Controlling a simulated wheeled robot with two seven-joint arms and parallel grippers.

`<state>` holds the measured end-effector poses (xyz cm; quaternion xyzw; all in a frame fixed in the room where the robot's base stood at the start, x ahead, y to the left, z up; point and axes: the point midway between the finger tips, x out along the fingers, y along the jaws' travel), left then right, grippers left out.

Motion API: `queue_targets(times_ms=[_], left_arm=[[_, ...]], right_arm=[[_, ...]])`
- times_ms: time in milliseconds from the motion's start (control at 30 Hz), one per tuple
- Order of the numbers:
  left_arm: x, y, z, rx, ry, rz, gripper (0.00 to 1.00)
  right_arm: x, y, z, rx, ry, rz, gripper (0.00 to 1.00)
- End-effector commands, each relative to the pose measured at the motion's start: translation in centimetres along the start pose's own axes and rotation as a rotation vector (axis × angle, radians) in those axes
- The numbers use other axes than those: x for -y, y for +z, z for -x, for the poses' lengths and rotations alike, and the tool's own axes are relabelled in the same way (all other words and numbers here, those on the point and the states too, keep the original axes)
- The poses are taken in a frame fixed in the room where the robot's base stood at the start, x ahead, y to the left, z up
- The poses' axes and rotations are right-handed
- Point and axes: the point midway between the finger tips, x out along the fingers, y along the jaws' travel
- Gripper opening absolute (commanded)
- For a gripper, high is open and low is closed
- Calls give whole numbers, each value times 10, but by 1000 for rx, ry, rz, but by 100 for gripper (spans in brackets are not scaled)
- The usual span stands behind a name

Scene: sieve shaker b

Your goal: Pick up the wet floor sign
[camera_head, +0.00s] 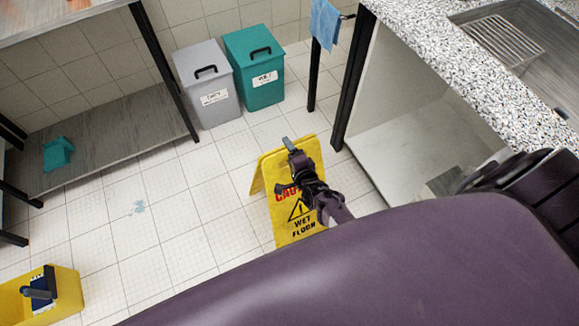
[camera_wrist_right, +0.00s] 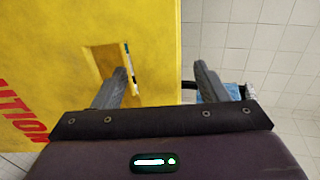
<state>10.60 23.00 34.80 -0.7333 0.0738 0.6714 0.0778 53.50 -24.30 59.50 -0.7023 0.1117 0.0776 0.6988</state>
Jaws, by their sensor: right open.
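The yellow wet floor sign (camera_head: 281,222) stands open on the tiled floor in the middle of the head view, with red and black lettering. My right gripper (camera_head: 284,166) is at its upper part, its jaws apart. In the right wrist view the sign's yellow panel (camera_wrist_right: 60,60) fills the left half, with a rectangular slot near its edge. The right gripper (camera_wrist_right: 163,84) is open there. Its left finger overlaps the slot; its right finger lies past the panel's right edge. Whether the fingers touch the sign cannot be told. My left gripper is not in view.
A grey bin (camera_head: 207,86) and a green bin (camera_head: 256,75) stand at the back. A speckled counter (camera_head: 425,35) with a sink is at right, a table with a low shelf (camera_head: 105,135) at left. A yellow bucket (camera_head: 66,290) is lower left. Open floor lies between.

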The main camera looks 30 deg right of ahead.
Motion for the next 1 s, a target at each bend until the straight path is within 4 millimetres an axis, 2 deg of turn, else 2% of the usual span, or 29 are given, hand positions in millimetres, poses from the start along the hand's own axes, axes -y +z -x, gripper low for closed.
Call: queue_targets(times_ms=[233, 733, 767, 1000], left_arm=[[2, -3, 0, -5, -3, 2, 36], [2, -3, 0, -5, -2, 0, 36], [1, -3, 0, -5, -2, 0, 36], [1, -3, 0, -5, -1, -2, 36]], right_arm=[[0, 0, -2, 0, 1, 1, 67], [0, 0, -2, 1, 2, 1, 3], [0, 0, -2, 1, 2, 1, 0], [3, 0, -3, 1, -5, 2, 0]])
